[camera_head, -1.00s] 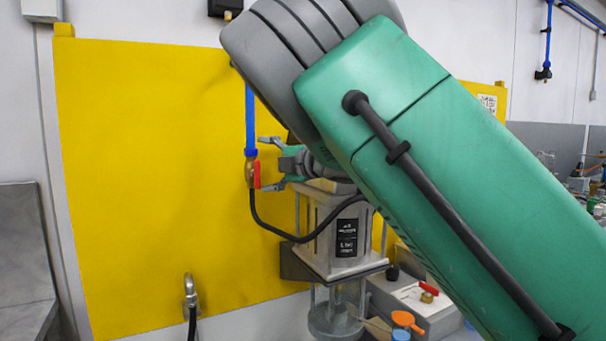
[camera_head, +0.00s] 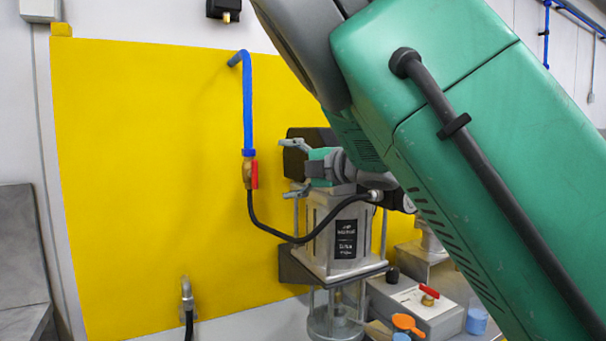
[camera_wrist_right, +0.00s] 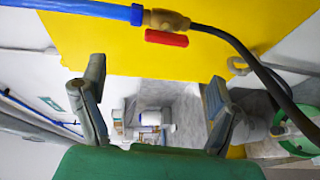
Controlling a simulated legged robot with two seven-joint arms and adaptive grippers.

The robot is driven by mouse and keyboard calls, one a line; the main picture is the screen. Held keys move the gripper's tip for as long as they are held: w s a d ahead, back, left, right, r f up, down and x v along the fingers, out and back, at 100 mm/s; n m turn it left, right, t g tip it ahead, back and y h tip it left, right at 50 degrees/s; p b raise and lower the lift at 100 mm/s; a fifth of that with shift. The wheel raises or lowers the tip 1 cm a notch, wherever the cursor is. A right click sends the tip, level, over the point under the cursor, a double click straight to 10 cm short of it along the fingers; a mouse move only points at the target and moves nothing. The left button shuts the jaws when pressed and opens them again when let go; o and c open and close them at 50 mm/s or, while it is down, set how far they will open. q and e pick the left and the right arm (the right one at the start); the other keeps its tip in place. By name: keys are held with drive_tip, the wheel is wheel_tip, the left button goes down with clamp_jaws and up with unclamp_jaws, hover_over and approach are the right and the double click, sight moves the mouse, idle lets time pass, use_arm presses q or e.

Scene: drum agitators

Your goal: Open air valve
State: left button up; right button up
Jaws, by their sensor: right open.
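The air valve has a brass body (camera_head: 247,175) and a red handle (camera_head: 254,174). It sits at the lower end of a blue pipe (camera_head: 247,100), in front of the yellow panel. The handle lies in line with the pipe. My right gripper (camera_head: 287,168) is open and empty, just right of the valve, its fingers pointing left towards it with a gap between. In the right wrist view the red handle (camera_wrist_right: 166,38) is above the open right gripper (camera_wrist_right: 153,78), not between the fingers. My left gripper is not in view.
A black hose (camera_head: 275,230) runs from the valve to the drum agitator (camera_head: 336,235). A grey box (camera_head: 420,310) with another red handle (camera_head: 429,291) stands at the lower right. The yellow panel (camera_head: 150,150) left of the valve is clear.

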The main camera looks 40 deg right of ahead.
drive_tip(key=s, duration=0.4)
drive_tip(key=shift+s+d, duration=0.1)
drive_tip(key=shift+d, duration=0.2)
drive_tip(key=shift+a, duration=0.1)
idle(0.4)
